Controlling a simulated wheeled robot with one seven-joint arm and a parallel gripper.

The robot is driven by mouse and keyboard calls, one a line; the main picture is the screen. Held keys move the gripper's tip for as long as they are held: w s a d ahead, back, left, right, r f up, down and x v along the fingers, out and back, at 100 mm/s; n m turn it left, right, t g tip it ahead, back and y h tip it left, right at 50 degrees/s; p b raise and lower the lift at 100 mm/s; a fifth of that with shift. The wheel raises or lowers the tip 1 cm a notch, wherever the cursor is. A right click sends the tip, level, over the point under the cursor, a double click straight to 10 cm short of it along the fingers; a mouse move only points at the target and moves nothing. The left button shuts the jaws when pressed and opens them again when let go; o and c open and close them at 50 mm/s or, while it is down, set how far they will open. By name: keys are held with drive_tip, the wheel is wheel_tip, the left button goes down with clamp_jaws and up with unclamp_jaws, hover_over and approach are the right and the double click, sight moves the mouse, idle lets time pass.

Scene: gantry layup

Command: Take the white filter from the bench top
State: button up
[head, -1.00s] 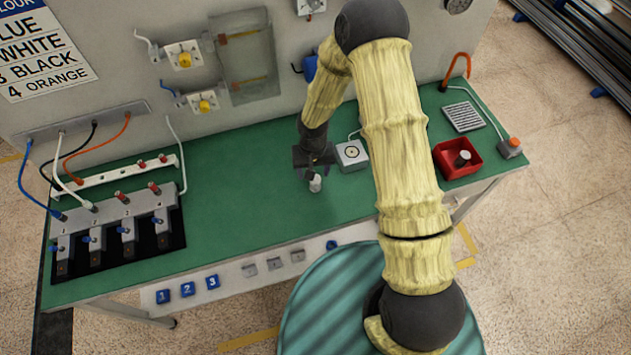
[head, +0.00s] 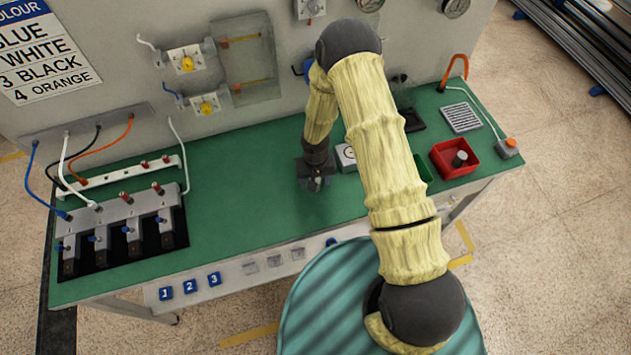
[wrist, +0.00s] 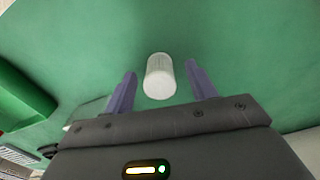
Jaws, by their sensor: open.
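The white filter (wrist: 160,77) is a small ribbed white cylinder on the green bench top (head: 250,190). In the wrist view it stands between the two purple fingers of my gripper (wrist: 161,85), with a gap on each side. My gripper is open and holds nothing. In the head view my gripper (head: 315,184) is low over the middle of the bench and hides most or all of the filter.
A white box with a dial (head: 346,156) stands close behind my gripper. A red tray (head: 442,160) and a green bin (head: 424,168) are to the right. A row of clamps with cables (head: 120,232) is at the left. The bench between is clear.

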idle(0.3)
drive_tip(key=c, duration=1.1)
drive_tip(key=shift+o, duration=0.2)
drive_tip(key=shift+r, duration=0.1)
wheel_tip(320, 180, up, 10)
drive_tip(key=b, duration=0.2)
drive_tip(key=shift+b, duration=0.35)
